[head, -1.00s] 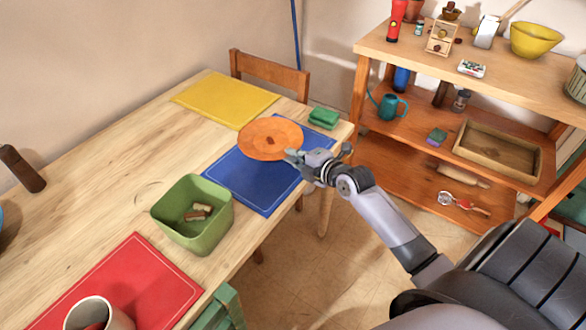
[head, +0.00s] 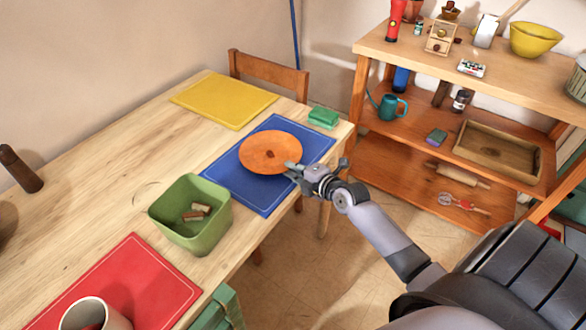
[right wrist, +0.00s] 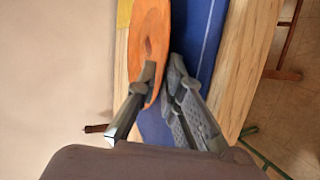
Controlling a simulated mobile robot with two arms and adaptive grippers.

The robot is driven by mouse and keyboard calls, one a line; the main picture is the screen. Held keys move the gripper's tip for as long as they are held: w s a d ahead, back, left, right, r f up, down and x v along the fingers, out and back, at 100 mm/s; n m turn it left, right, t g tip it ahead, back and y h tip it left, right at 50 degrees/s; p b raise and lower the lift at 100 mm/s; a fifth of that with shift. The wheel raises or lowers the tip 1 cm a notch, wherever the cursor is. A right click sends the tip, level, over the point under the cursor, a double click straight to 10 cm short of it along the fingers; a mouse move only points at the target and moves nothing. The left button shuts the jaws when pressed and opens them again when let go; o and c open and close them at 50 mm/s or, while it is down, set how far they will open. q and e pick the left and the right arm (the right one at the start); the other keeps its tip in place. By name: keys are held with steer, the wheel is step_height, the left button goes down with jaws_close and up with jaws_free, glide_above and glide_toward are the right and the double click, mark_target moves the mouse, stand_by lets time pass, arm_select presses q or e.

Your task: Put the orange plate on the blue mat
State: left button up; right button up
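The orange plate (head: 257,160) appears over the blue mat (head: 262,198) on the wooden table. The frames do not clearly show whether its underside touches the mat. My right gripper (head: 294,170) is at the plate's right rim. In the right wrist view, the fingers of the right gripper (right wrist: 163,80) lie on either side of the orange plate's rim (right wrist: 146,45), closed on it, with the blue mat (right wrist: 205,45) behind. My left gripper is not in view.
A green bin (head: 187,237) with small brown pieces stands left of the blue mat. A green sponge-like block (head: 323,118) lies by its far right corner. A yellow mat (head: 223,99), a red mat (head: 150,280) and a mug (head: 93,318) are also on the table.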

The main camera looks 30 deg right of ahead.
steer(key=shift+o, duration=0.2)
steer(key=shift+r, duration=0.2)
steer(key=shift+v, duration=6)
steer(key=s+f+m+g+h, duration=0.1)
steer(key=s+f+m+g, duration=0.35)
steer(key=f, duration=1.15)
steer(key=s+f+m+g+h, duration=0.15)
steer(key=s+f+m, duration=0.55)
steer(key=f, duration=0.9)
steer(key=s+a+f+m+g, duration=0.1)
steer(key=s+a+f, duration=0.3)
steer(key=s, duration=0.5)
steer(key=s+a+f+m+g, duration=0.2)
steer(key=s+a+f+g, duration=0.1)
steer(key=s+f, duration=0.4)
steer(key=s+a+f+m+g+y, duration=0.1)
steer(key=s+a+f, duration=0.4)
steer(key=s, duration=0.6)
steer(key=shift+a+f+m+g, duration=0.4)
steer(key=shift+f+m+g, duration=0.3)
steer(key=shift+g, duration=0.4)
